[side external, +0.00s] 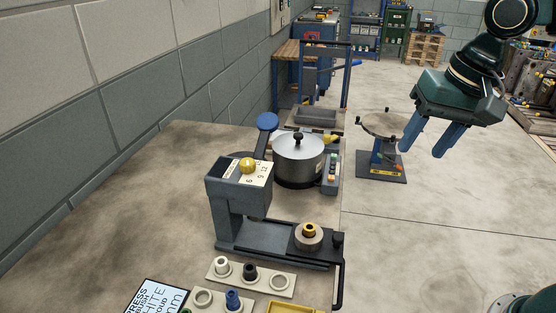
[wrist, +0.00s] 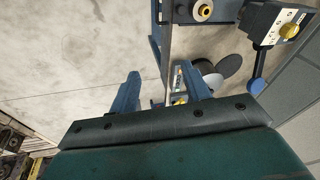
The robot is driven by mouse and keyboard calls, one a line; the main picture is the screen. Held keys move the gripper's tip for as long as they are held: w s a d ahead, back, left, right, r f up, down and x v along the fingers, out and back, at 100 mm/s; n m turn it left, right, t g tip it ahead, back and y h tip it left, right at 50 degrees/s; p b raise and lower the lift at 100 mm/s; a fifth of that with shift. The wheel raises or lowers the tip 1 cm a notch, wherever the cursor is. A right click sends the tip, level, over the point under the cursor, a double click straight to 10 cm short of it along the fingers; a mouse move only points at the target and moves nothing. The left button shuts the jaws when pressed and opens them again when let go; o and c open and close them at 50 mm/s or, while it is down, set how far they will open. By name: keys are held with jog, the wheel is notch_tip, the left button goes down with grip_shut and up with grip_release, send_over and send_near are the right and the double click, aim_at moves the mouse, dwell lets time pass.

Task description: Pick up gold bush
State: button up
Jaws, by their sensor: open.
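The gold bush (side external: 309,228) sits upright in a grey ring on the sliding plate at the front of the small press (side external: 238,200). In the wrist view the gold bush (wrist: 204,11) shows near the top edge, inside its pale ring. My gripper (side external: 426,146) is open and empty, with its blue fingers pointing down. It hangs at the upper right of the side view, well above and to the right of the bush. In the wrist view the fingertips (wrist: 160,76) are apart, with nothing between them.
A steel pot (side external: 298,157) stands behind the press. The right floor is mostly clear.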

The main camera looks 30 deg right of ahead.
jog(key=w+a+f+m+g, duration=0.2)
jog(key=w+a+m, duration=0.2)
jog(key=w+a, duration=0.3)
jog(key=m+g, duration=0.1)
jog(key=m, duration=0.3)
send_over(310, 227)
notch_tip(310, 227, down, 5)
jog(key=shift+r+h, duration=0.2)
jog(key=shift+h, duration=0.1)
jog(key=shift+f, duration=4.3)
jog(key=shift+f, duration=0.1)
jog(key=shift+f, duration=2.5)
jog(key=shift+c, duration=0.5)
grip_shut()
